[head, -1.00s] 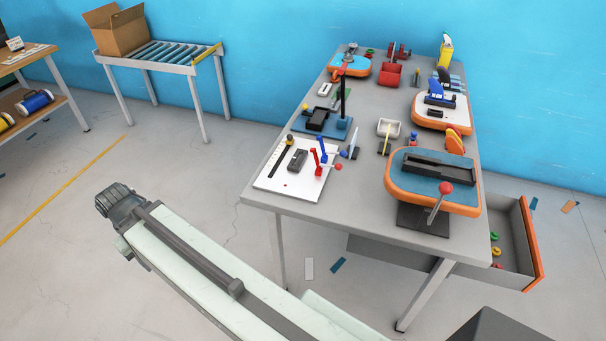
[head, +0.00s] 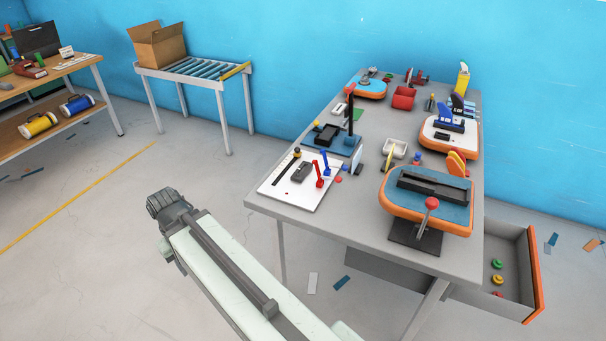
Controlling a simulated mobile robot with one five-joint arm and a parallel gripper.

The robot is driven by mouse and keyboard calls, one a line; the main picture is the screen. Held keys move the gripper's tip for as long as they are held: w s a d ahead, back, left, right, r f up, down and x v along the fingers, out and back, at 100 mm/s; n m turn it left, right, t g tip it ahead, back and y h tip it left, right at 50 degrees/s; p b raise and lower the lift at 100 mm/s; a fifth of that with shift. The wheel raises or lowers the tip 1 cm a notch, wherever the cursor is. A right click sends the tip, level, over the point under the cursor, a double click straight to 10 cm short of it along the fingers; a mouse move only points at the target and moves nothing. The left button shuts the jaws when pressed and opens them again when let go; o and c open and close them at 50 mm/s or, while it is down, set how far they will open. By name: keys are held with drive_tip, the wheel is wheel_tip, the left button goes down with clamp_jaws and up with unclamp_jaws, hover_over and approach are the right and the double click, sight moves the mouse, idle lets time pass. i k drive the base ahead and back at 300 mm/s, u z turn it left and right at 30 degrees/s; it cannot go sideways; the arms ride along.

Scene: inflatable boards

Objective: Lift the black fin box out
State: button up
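A long black box with a slot, which looks like the fin box (head: 434,184), sits in the blue top of an orange-edged board (head: 395,206) at the near right of the grey table. A red-knobbed lever (head: 431,204) stands at the board's front edge over a dark plate. My gripper (head: 163,200) is at the end of my pale arm, left of the table and well away from the box. Its fingers are too small and dark to tell whether they are open or shut.
The grey table (head: 345,230) also holds a white panel (head: 285,193) with red and blue levers, a white board (head: 437,147) with blue fins, and a red bin (head: 403,97). An open drawer (head: 535,275) juts out at right. Floor around my gripper is clear.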

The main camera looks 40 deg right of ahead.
sight(302, 169)
drive_tip(key=z, duration=0.05)
drive_tip(key=i, duration=0.85)
drive_tip(key=u, duration=0.1)
